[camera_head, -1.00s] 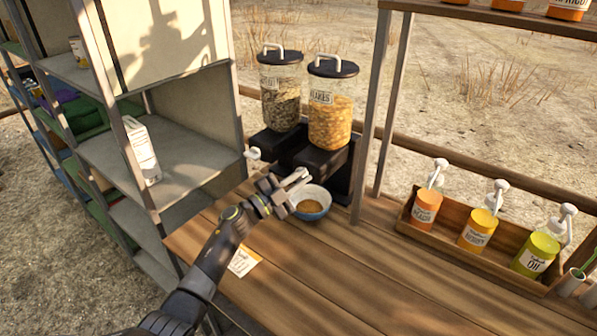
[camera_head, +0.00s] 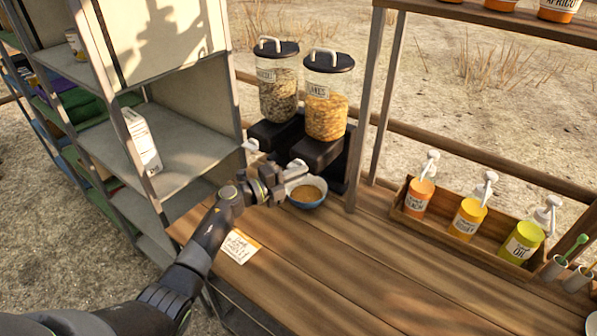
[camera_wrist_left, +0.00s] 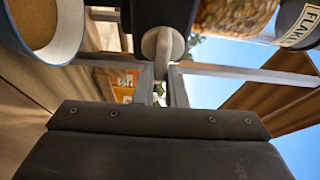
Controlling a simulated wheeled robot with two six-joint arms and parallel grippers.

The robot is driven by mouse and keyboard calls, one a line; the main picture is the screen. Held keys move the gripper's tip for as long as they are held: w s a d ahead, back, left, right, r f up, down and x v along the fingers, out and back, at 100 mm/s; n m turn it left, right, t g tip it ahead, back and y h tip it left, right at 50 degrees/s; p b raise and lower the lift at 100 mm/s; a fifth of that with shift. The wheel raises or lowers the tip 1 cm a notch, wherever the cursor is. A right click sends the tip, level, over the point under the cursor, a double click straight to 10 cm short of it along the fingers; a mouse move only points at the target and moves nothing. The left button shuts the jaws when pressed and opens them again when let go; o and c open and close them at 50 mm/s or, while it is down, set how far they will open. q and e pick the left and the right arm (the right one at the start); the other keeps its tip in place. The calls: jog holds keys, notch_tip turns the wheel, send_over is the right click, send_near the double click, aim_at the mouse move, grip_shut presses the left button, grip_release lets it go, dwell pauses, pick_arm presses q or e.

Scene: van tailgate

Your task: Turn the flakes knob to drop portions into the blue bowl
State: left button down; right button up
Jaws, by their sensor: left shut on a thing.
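The flakes dispenser (camera_head: 327,115) is a clear canister of golden flakes with a black lid, on a black base at the back of the wooden counter. The blue bowl (camera_head: 316,204) stands below its front and holds some brown contents; it also shows in the left wrist view (camera_wrist_left: 72,42). My left gripper (camera_head: 284,179) is in front of the base, beside the bowl. In the left wrist view its fingers (camera_wrist_left: 164,85) are shut on the pale flakes knob (camera_wrist_left: 158,45). My right gripper does not show.
A second dispenser (camera_head: 277,88) with darker contents stands left of the flakes. A paper card (camera_head: 239,247) lies at the counter's left edge. A wooden tray (camera_head: 441,231) of pump bottles is at the right. Grey shelves (camera_head: 180,140) stand left. The counter's front middle is clear.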

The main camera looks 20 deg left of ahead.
pick_arm(q)
jog(key=shift+w+a, duration=0.1)
jog(key=shift+a, duration=0.1)
dwell(0.3)
jog(key=c, duration=1.7)
grip_release()
jog(key=shift+r, duration=0.1)
jog(key=shift+c, duration=0.2)
jog(key=shift+o, duration=1.2)
jog(key=shift+a, duration=0.1)
jog(key=shift+w+a, duration=0.1)
jog(key=shift+a, duration=0.05)
jog(key=shift+d, duration=0.2)
jog(key=shift+b+v, duration=1.85)
jog(key=shift+v, duration=6.9)
jog(key=shift+d, duration=0.1)
